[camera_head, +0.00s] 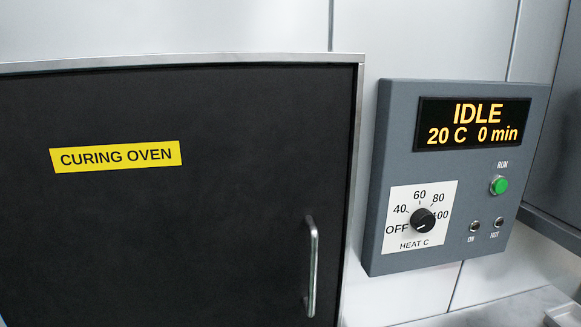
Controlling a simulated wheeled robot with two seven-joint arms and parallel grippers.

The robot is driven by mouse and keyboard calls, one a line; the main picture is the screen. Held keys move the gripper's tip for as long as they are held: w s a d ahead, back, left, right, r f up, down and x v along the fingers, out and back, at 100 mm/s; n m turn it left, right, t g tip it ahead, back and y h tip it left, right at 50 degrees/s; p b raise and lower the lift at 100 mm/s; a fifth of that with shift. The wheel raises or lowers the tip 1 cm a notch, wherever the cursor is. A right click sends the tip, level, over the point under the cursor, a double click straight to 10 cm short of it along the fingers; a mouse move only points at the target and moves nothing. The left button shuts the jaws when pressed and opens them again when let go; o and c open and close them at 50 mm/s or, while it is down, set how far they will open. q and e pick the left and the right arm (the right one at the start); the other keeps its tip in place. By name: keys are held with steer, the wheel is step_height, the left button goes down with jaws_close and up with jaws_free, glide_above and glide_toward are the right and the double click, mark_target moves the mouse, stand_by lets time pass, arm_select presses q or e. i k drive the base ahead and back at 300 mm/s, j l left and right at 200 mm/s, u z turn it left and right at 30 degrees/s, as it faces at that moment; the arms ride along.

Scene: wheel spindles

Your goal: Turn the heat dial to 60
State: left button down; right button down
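The heat dial (424,220) is a round black knob on a white scale plate (408,195) marked OFF, 40, 60, 80, 100 and HEAT C. A small pale mark on the knob seems to point to the lower left, towards OFF, but it is too small to be sure. The 60 mark is at the top of the scale, just above the knob. The dial sits at the lower left of a grey control panel (390,140). The display (472,124) reads IDLE, 20 C, 0 min. Neither of my grippers is in view, and nothing touches the dial.
A black curing oven door (180,230) with a vertical metal handle (312,265) fills the left. A green RUN button (499,185) and small ON and HOT lamps (474,226) sit right of the dial. The space before the panel is clear.

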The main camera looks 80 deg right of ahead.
mark_target(423, 220)
steer(key=z, duration=3.45)
steer(key=k+l+z, duration=0.1)
steer(key=l, duration=0.25)
steer(key=k+l, duration=0.25)
steer(key=k+l+z, duration=0.15)
steer(key=l, duration=0.25)
steer(key=k+l+z, duration=0.1)
steer(key=l, duration=0.3)
steer(key=k+l, duration=0.2)
steer(key=l, duration=0.15)
steer(key=i+j, duration=0.1)
steer(key=j, duration=0.2)
steer(key=i+j+z, duration=0.1)
steer(key=j, duration=0.25)
